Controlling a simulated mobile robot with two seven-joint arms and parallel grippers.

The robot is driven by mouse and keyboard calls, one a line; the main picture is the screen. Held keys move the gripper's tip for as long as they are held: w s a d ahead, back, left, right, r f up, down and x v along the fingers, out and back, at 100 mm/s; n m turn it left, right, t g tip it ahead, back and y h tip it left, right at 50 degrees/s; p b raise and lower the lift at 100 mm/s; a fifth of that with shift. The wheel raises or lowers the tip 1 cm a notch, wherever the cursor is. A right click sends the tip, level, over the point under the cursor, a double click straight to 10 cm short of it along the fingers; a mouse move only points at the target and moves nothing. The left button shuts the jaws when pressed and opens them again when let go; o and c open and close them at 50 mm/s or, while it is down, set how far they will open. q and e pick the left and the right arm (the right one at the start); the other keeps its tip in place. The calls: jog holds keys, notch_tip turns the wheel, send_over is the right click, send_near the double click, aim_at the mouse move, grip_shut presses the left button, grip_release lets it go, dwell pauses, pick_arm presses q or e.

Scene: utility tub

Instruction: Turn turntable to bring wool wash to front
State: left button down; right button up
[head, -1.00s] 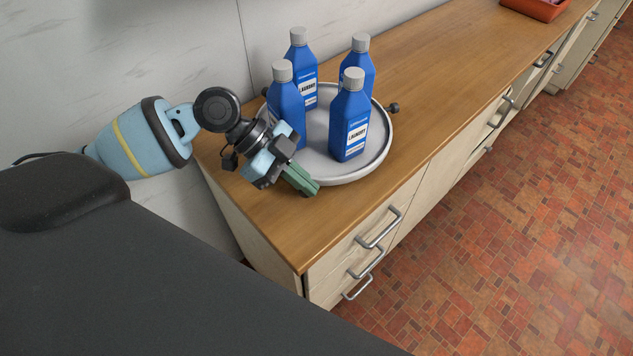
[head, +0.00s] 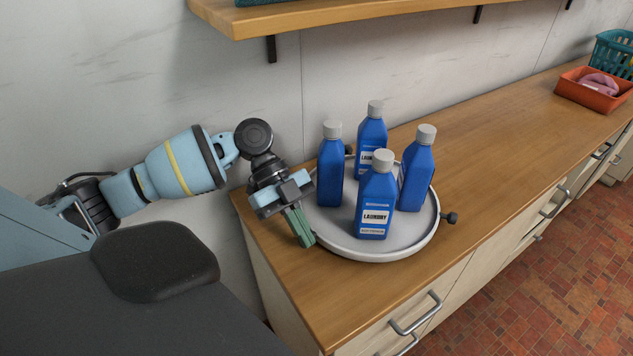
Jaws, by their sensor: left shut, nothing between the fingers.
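A round grey turntable (head: 400,243) sits on the wooden counter, with dark knobs on its rim at the right (head: 449,218) and at the back (head: 348,150). Several alike blue bottles with grey caps stand upright on it. The front bottle (head: 376,205) is labelled LAUNDRY; the back bottle (head: 371,130) shows part of a similar label. No label is readable on the left bottle (head: 331,170) or right bottle (head: 416,175). I cannot identify the wool wash. My left gripper (head: 306,242) is shut and empty, green fingers pointing down at the turntable's left-front rim; contact is unclear. My right gripper is not in view.
A wooden shelf (head: 350,14) hangs on the wall above. A red tray (head: 592,92) and a teal basket (head: 613,55) stand far right on the counter (head: 500,150). The counter between them and the turntable is clear. Drawer handles (head: 415,315) stick out in front.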

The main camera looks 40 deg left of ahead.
pick_arm(q)
jog(key=shift+w+a, duration=0.2)
jog(key=shift+a, duration=0.5)
jog(key=shift+w+a, duration=0.2)
jog(key=shift+a, duration=0.5)
jog(key=shift+w+a, duration=0.2)
jog(key=shift+a, duration=0.5)
jog(key=shift+r, duration=0.1)
jog(key=shift+r, duration=0.3)
jog(key=r, duration=0.2)
jog(key=shift+s+d+r, duration=0.2)
jog(key=shift+s+r, duration=0.1)
jog(key=shift+r, duration=0.05)
jog(key=s+d+r, duration=0.1)
jog(key=s+d, duration=0.8)
jog(key=s, duration=0.2)
jog(key=shift+s+d+r, duration=0.25)
jog(key=shift+s, duration=0.15)
